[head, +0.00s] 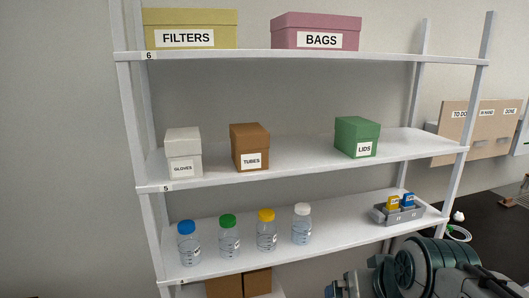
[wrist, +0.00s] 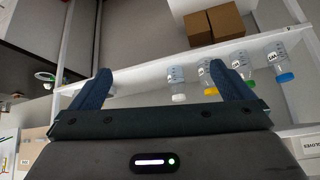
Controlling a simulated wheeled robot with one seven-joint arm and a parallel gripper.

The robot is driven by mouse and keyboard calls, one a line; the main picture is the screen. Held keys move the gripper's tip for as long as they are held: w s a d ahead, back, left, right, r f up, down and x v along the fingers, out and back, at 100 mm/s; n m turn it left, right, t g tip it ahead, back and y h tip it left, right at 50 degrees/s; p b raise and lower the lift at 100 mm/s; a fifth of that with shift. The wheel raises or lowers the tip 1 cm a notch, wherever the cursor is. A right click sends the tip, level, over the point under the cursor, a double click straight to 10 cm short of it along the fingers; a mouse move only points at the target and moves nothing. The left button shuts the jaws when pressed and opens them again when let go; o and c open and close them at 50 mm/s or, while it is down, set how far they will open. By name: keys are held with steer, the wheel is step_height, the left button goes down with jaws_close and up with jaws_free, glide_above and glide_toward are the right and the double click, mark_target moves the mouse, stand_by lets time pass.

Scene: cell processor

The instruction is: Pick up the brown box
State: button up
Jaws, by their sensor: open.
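A brown box labelled TUBES (head: 249,142) stands on the shelf marked 5 in the head view, between a white GLOVES box (head: 184,144) and a green LIDS box (head: 357,132). Two more brown boxes sit low under the bottle shelf, a left one (head: 223,286) and a right one (head: 258,281), cut off by the frame. The wrist view is upside down and shows two brown boxes (wrist: 226,20) at its top. My gripper (wrist: 160,82) is open with nothing between its blue fingers. My arm is at the lower right of the head view, apart from the TUBES box.
Several capped bottles (head: 229,236) and a grey tray (head: 380,217) with small yellow and blue items stand on the shelf below. FILTERS (head: 190,16) and BAGS (head: 316,18) boxes stand on the top shelf. Grey uprights frame the rack. Shelf 5 has bare room between TUBES and LIDS.

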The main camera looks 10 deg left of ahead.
steer(key=w+a+r+n+t+y+b, duration=0.4)
steer(key=w+a+r, duration=0.3)
steer(key=w+a, duration=0.55)
steer(key=t+y+b, duration=0.2)
steer(key=t+b, duration=0.3)
glide_toward(252, 151)
steer(key=shift+m, duration=0.4)
steer(key=x, duration=0.9)
steer(key=shift+r+p+x, duration=0.2)
steer(key=shift+p+x, duration=0.15)
steer(key=shift+x, duration=1.1)
steer(key=shift+r+p+x, duration=0.2)
steer(key=shift+p+x, duration=0.15)
steer(key=shift+x, duration=1.1)
steer(key=shift+w+d, duration=0.1)
steer(key=shift+d, duration=0.1)
steer(key=shift+c, duration=0.3)
steer(key=c, duration=1)
